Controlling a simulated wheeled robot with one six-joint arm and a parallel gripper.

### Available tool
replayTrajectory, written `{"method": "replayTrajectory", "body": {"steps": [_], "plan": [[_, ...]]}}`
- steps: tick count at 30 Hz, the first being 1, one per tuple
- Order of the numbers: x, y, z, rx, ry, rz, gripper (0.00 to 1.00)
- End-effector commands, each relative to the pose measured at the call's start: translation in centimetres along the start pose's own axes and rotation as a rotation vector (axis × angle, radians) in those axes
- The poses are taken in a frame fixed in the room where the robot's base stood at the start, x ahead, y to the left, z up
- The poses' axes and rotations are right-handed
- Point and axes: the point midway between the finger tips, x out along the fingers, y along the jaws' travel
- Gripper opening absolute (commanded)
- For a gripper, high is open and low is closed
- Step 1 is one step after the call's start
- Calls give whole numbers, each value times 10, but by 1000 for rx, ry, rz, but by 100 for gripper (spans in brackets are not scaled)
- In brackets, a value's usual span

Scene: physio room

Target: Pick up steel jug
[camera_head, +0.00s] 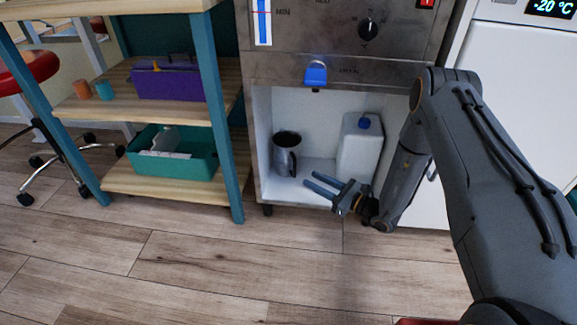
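The steel jug (286,153) stands upright inside the open white compartment (262,130) at the bottom of a steel machine, toward its left side. It looks dark inside with a shiny grey wall. My gripper (316,184) is at the front of the compartment, to the right of the jug and lower in the picture. Its two fingers are apart and point left. Nothing shows between them. They appear clear of the jug, though how far apart in depth I cannot tell.
A white canister (358,150) with a blue cap stands right of the jug, close behind my gripper. A blue tap (316,73) hangs above the opening. A wooden shelf rack (150,183) with a teal bin (196,163) stands left. The wooden floor (230,265) in front is clear.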

Motion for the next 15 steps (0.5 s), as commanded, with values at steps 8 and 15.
{"method": "replayTrajectory", "body": {"steps": [8, 15], "plan": [[17, -6, -11, 5, -12, -24, 32], [32, -7, -8, 5, -11, -24, 32]]}}
